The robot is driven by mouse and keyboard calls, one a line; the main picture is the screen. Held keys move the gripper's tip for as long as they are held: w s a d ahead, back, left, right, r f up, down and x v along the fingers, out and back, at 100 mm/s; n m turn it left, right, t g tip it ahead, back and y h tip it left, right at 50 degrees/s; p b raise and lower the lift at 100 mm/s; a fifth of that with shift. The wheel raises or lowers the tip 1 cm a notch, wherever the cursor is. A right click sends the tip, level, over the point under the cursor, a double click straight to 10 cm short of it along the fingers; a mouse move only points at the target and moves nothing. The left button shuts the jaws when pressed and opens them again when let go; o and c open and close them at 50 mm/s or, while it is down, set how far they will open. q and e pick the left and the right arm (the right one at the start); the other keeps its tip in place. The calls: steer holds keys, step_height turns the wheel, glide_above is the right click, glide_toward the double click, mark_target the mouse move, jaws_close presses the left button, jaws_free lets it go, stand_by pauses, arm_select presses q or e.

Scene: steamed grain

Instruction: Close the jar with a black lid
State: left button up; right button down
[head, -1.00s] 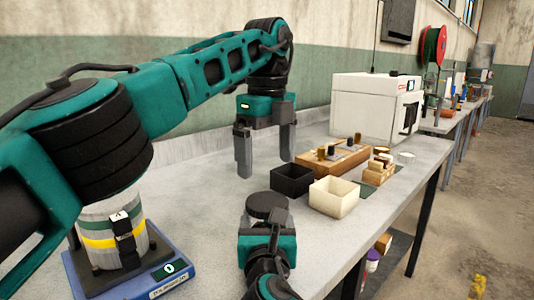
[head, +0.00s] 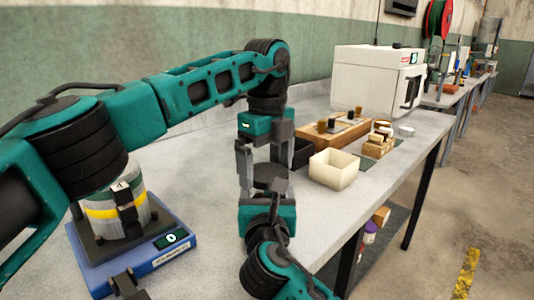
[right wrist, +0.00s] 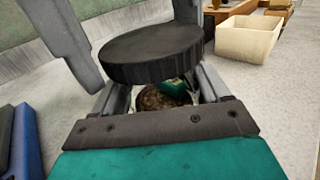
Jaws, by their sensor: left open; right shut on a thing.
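A black round lid (head: 270,178) sits above my right gripper (head: 268,198); it is large in the right wrist view (right wrist: 150,52). My right gripper is shut on a clear jar (right wrist: 160,98) with brown grain in it, seen just below the lid. The jar's body is mostly hidden in the head view. The lid is over the jar's top, but I cannot tell whether it is seated. My left gripper (head: 264,168) is open, pointing down, with its fingers either side of the lid, apparently not gripping it.
A cream open box (head: 334,170) and a black box (head: 302,152) stand just right. Behind them are a wooden block with vials (head: 345,130) and a white machine (head: 375,80). A blue device (head: 165,250) bearing a banded cylinder stands at left. The table's front edge is close.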

arm_select(q)
steer(key=shift+c, duration=0.3)
steer(key=c, duration=0.9)
steer(key=m, duration=1.9)
steer(key=shift+m, duration=0.3)
steer(key=m, duration=0.3)
steer(key=shift+m, duration=0.4)
steer(key=m, duration=0.7)
steer(key=shift+m, duration=0.3)
steer(key=o, duration=1)
steer(key=shift+c, duration=0.2)
